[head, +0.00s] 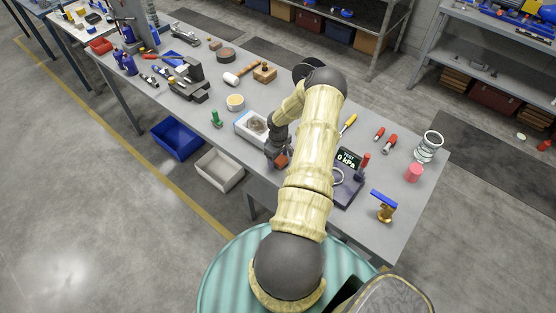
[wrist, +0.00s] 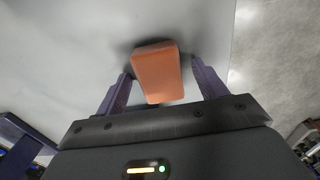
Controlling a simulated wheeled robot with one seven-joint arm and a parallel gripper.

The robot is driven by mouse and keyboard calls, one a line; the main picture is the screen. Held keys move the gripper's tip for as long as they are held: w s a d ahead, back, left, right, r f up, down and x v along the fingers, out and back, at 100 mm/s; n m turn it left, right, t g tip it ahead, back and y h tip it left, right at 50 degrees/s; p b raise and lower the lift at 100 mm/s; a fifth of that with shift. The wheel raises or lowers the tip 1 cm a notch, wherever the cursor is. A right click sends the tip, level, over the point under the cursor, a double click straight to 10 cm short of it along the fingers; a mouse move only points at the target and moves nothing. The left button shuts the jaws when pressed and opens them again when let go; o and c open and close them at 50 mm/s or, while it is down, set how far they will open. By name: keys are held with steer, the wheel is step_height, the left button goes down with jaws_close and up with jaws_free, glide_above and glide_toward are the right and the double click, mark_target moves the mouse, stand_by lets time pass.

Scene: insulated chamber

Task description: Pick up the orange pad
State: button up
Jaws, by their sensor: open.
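The orange pad (wrist: 158,72) is a small block with rounded edges in the wrist view. It lies on the grey tabletop, between and slightly beyond the two purple fingers of my gripper (wrist: 160,90). The fingers are apart, with a gap on each side of the pad, so my gripper is open and empty. In the head view the pad (head: 281,161) shows as a small orange-red patch right by my gripper (head: 275,158), near the front edge of the workbench. My arm and gripper hide part of it there.
A white-blue tray (head: 247,128) stands just left of my gripper on the workbench (head: 240,186). A gauge with a "0 kPa" display (head: 347,160) is to the right. A blue-topped brass part (head: 384,204) stands farther right. Blue (head: 178,139) and white (head: 219,171) bins sit below the front edge.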

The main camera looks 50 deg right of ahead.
steer(key=shift+c, duration=0.2)
steer(key=c, duration=1)
steer(key=shift+r, duration=0.1)
step_height(320, 180, up, 10)
steer(key=b, duration=0.3)
steer(key=shift+b, duration=0.35)
